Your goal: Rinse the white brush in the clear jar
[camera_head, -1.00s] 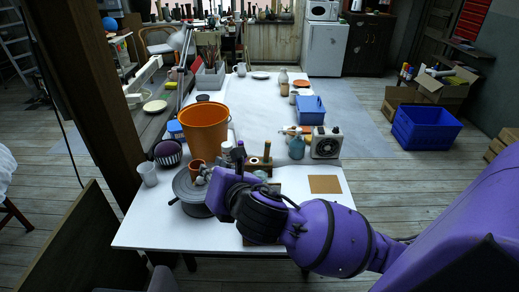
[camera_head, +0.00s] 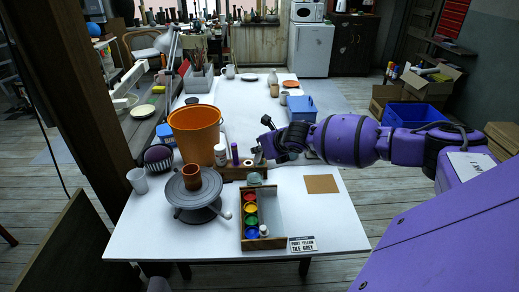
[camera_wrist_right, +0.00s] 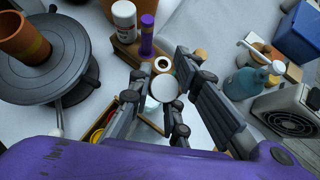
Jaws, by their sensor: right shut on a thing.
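My right gripper (camera_head: 266,142) is over the back of the table, beside the wooden brush block (camera_head: 232,173). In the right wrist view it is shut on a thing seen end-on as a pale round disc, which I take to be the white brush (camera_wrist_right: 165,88). Its bristles are hidden. The clear jar (camera_head: 254,180) stands at the back end of the paint box (camera_head: 262,215), in front of the gripper and apart from it in the head view. In the wrist view the jar is mostly hidden by the fingers. My left gripper is out of view.
The potter's wheel (camera_head: 194,212) with a terracotta cup (camera_head: 191,177) stands left of the paint box. The table's right front is clear around a brown square (camera_head: 321,184).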

